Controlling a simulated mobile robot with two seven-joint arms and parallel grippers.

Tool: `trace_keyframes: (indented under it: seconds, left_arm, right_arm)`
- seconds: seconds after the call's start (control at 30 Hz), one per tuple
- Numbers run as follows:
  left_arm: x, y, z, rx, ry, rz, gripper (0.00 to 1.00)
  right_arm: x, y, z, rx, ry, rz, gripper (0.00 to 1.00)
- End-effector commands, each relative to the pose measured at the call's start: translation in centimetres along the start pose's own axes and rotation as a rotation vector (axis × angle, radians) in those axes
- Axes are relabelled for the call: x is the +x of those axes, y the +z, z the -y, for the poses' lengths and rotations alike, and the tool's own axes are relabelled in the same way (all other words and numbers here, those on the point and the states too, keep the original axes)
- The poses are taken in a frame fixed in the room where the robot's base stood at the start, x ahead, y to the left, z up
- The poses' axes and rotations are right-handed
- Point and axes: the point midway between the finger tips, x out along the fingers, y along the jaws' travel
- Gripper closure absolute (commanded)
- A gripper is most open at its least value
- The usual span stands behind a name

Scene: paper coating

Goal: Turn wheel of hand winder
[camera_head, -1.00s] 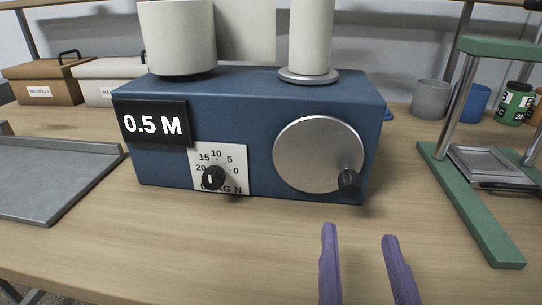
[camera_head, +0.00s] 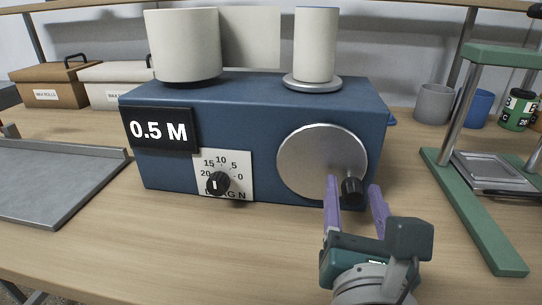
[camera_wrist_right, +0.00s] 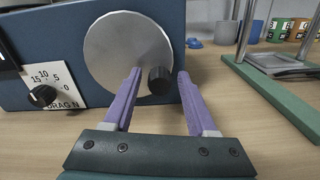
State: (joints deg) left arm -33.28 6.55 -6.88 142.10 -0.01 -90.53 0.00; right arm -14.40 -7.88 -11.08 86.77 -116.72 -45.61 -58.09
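The hand winder is a blue box (camera_head: 265,110) on the wooden table, with a round silver wheel (camera_head: 318,158) on its front. A black knob handle (camera_head: 352,191) sits at the wheel's lower right. My right gripper (camera_head: 356,192) has purple fingers and is open, one finger on each side of the knob. In the right wrist view the wheel (camera_wrist_right: 125,52) fills the upper middle, and the knob (camera_wrist_right: 160,80) shows between the open fingers (camera_wrist_right: 158,80); contact cannot be told. My left gripper is not in view.
A drag dial (camera_head: 218,183) and a "0.5 M" display (camera_head: 160,130) are on the winder's front. Paper rolls (camera_head: 184,45) stand on top. A green-framed stand (camera_head: 470,210) is at the right, a grey tray (camera_head: 60,185) at the left. Table in front is clear.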

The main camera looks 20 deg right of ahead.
Motion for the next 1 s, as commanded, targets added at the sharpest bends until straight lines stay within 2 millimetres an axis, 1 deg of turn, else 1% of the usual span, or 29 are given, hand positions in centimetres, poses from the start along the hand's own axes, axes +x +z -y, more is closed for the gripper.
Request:
trace_keyframes:
  seconds: [0.03,0.07,0.4,0.5,0.8,1.0]
  left_arm:
    - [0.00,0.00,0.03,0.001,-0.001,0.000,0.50]
    - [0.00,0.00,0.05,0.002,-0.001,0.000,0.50]
    - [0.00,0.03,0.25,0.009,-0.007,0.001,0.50]
    - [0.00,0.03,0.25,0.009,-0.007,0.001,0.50]
    - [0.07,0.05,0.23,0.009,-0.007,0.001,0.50]
    - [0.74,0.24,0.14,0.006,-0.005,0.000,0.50]
  right_arm:
    - [-0.01,0.00,0.00,0.000,0.000,0.000,0.49]
    - [-0.02,0.00,0.00,0.000,0.000,0.000,0.53]
    - [-0.03,0.01,0.00,0.000,0.000,0.000,0.91]
    - [-0.04,0.01,0.00,0.000,0.000,0.000,1.00]
    - [-0.04,-0.04,0.00,0.005,0.000,0.000,1.00]
    - [-0.03,-0.41,-0.05,0.055,0.002,0.002,1.00]
